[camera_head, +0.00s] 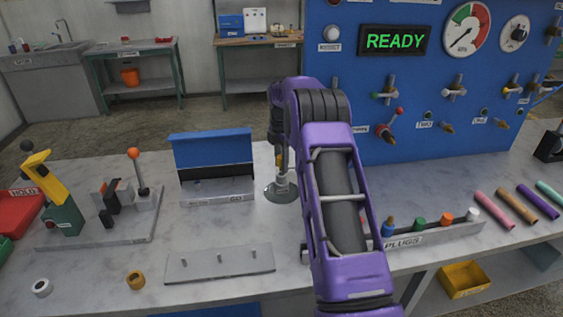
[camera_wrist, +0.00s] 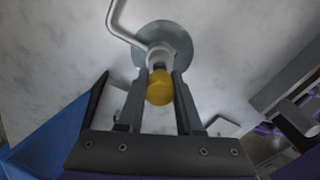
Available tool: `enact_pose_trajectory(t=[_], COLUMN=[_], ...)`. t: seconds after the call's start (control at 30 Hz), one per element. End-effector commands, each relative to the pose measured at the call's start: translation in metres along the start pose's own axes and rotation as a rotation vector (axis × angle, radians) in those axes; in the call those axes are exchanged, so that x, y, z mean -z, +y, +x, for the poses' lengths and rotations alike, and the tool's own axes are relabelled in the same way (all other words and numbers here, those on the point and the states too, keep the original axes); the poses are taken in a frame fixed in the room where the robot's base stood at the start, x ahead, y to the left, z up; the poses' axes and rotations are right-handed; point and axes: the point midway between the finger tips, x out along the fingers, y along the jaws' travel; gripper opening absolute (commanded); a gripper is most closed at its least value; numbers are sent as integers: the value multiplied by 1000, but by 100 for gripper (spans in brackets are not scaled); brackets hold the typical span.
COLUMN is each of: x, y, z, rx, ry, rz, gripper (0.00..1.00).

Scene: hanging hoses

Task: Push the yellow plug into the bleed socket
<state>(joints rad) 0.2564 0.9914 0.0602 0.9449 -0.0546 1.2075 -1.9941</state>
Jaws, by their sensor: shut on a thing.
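The yellow plug (camera_wrist: 160,88) is between the two fingers of my gripper (camera_wrist: 161,76) in the wrist view, its dark narrow end pointing at a white collar. That collar looks like the bleed socket (camera_wrist: 160,53); it stands on a round grey plate (camera_wrist: 176,38) with a bent pale pipe. In the head view my gripper (camera_head: 281,165) points down over the socket (camera_head: 281,179) and its round plate (camera_head: 283,193). Only a sliver of yellow shows there. The plug's tip is at or just at the collar's mouth; I cannot tell how deep it sits.
A tester with a blue lid (camera_head: 212,150) stands close left of the socket. A plug rack (camera_head: 440,236) with several plugs is at the front right, partly behind my arm. A blue panel (camera_head: 430,90) reading READY stands behind. A grey pin plate (camera_head: 220,264) lies in front.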

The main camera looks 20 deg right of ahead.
Motion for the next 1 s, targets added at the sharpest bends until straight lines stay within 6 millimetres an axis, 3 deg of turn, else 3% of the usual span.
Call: enact_pose_trajectory(t=[0.93, 0.97, 1.0], x=[0, 0, 0], y=[0, 0, 0], z=[21, 20, 20], rx=[0, 0, 1], ry=[0, 0, 0], rz=[0, 0, 0], gripper=[0, 40, 47])
